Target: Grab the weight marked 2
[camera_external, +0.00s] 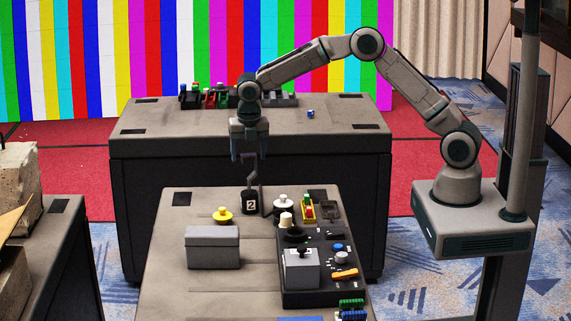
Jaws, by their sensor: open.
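The weight marked 2 (250,203) is a small dark block with a white label bearing a black 2. It stands upright at the far edge of the near table, and a dark bent hook rises from its top. My gripper (249,157) points down directly above the weight, with its fingers apart near the top of the hook. I cannot tell whether the hook's tip is between the fingers or whether they touch it.
A yellow knob (222,215) is left of the weight, and a cream-topped dark round piece (283,204) is close on its right. A grey box (212,247) and a black control panel (318,285) stand nearer. The far table (340,125) is behind.

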